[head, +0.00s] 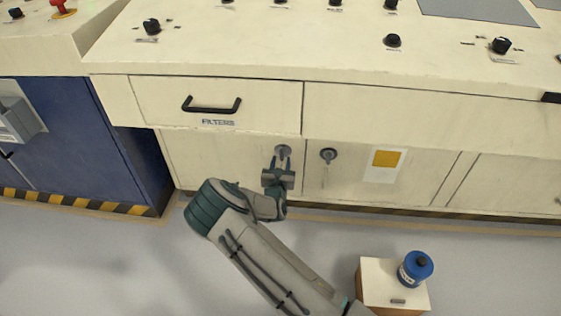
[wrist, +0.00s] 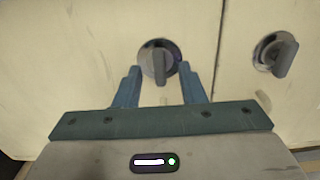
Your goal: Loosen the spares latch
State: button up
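Two round grey latches sit on the cream cabinet doors below the drawer. The left latch (head: 283,151) is in front of my gripper (head: 280,168). In the wrist view the same latch (wrist: 159,62) has its handle upright, between and just beyond my fingertips (wrist: 159,72). The fingers are open, with gaps showing on both sides of the handle. The right latch (head: 328,155) stands apart from my gripper, and its handle looks slightly tilted in the wrist view (wrist: 276,55). No label naming the spares latch is readable.
A drawer marked FILTERS with a black handle (head: 211,106) is above the left latch. A yellow-and-white notice (head: 384,164) is on the right door. A small box (head: 394,284) with a blue canister (head: 415,268) stands on the floor at lower right. A blue cabinet (head: 70,140) is at left.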

aim_at(282, 154)
jog(key=shift+w+b, duration=0.4)
jog(key=shift+w, duration=1.15)
